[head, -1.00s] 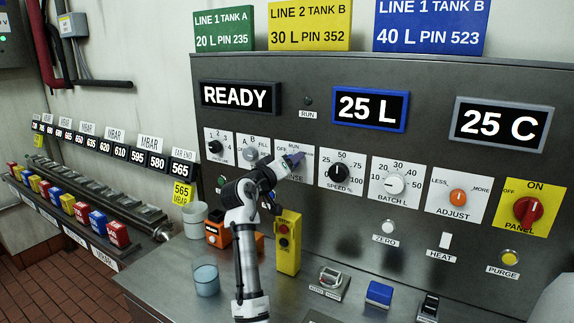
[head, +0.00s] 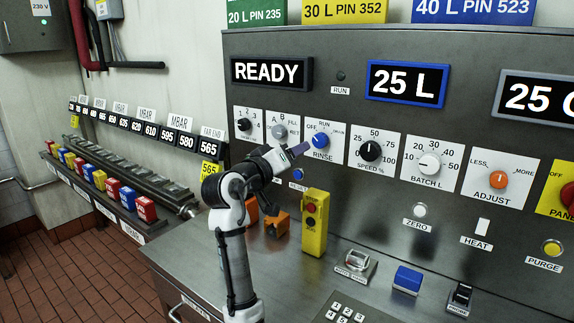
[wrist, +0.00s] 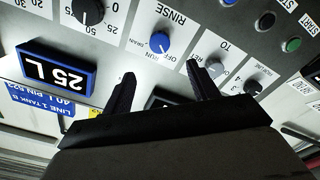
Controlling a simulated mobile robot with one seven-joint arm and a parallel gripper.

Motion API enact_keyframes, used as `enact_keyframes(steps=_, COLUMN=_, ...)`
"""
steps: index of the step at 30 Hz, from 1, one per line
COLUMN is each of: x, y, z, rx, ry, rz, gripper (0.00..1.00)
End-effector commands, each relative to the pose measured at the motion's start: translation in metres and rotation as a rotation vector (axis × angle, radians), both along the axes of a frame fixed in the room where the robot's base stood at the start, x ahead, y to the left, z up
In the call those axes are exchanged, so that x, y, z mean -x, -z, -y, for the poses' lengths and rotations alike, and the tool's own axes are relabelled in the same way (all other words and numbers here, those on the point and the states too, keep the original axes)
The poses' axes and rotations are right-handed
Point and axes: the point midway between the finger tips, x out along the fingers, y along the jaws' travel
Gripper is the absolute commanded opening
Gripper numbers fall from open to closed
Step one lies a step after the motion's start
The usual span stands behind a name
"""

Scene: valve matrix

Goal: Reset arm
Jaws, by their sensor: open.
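My arm rises in the middle of the head view, bent at the elbow. My gripper (head: 297,150) is at its end, in front of the control panel (head: 400,210), just left of and below the blue RINSE knob (head: 320,140). In the wrist view the two black fingers of my gripper (wrist: 160,72) stand apart with nothing between them. The blue RINSE knob (wrist: 159,42) shows beyond the gap between the fingertips, apart from them. The small blue RESET button (head: 298,174) is below the gripper.
A yellow pendant box (head: 314,222) with a red button and an orange object (head: 276,222) stand on the steel counter close right of my arm. A blue block (head: 407,279) sits further right. Colored blocks (head: 146,209) line a rail at left. Floor at lower left is clear.

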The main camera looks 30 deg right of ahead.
Motion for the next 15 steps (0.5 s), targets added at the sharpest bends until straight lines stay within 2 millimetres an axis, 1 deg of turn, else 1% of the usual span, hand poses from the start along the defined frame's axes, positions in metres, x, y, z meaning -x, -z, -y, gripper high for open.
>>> enact_keyframes(steps=3, x=0.0042, y=0.0008, z=-0.0095, rx=0.001, ry=0.001, rz=0.000, gripper=0.59)
enact_keyframes(steps=6, x=0.0057, y=0.0003, z=-0.0127, rx=0.000, ry=0.001, rz=0.000, gripper=0.59)
enact_keyframes(steps=15, x=0.0058, y=-0.0001, z=-0.0129, rx=-0.001, ry=0.001, rz=0.000, gripper=0.59)
